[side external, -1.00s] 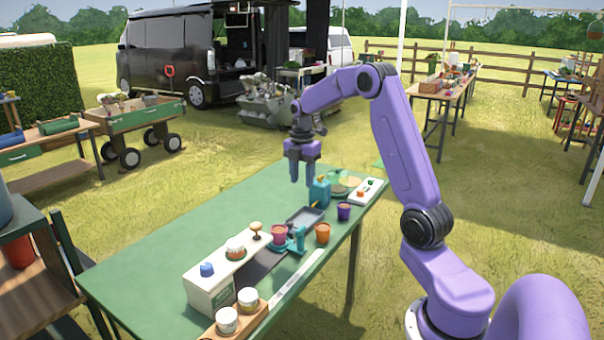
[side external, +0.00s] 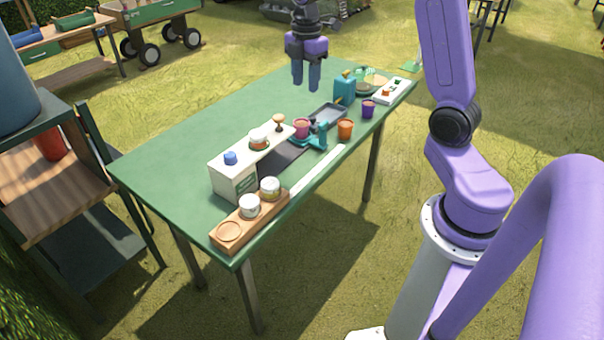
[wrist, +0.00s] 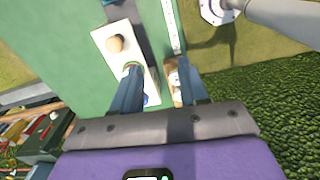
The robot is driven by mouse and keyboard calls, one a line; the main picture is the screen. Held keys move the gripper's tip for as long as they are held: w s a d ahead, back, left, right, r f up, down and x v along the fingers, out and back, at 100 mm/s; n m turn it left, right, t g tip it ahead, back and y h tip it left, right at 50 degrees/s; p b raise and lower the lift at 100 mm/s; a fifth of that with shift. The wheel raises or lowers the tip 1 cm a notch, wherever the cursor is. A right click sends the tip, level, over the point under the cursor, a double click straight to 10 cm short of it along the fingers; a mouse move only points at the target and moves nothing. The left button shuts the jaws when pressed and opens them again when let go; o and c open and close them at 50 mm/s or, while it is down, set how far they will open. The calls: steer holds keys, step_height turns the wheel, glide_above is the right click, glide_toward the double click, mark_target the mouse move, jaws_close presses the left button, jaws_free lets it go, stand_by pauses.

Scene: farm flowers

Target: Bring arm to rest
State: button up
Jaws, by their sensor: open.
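My gripper (side external: 306,82) is purple with blue-grey fingers. It hangs above the far side of the green table (side external: 190,140) in the side external view, clear of the tabletop and of the things on it. Its fingers point down, and nothing is between them. In the wrist view the two fingers of my gripper (wrist: 157,90) stand apart at the bottom. Beyond them show the white box (wrist: 118,45) with a round knob on top and part of a wooden tray (wrist: 172,75).
On the table stand a white box (side external: 228,182), a wooden tray (side external: 222,240) with two jars, a teal stand (side external: 319,135), an orange pot (side external: 345,130), a purple pot (side external: 368,109) and a teal can (side external: 345,88). The table's left part is bare.

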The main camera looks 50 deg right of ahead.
steer(key=s+a+m, duration=0.1)
steer(key=s+a, duration=0.5)
steer(key=a, duration=0.5)
steer(key=s+a+m, duration=0.1)
steer(key=s+a, duration=0.2)
steer(key=s, duration=0.8)
steer(key=s+a+f+m, duration=0.1)
steer(key=s+a+m, duration=0.1)
steer(key=s, duration=1)
steer(key=shift+a+f, duration=0.3)
steer(key=shift+a, duration=0.55)
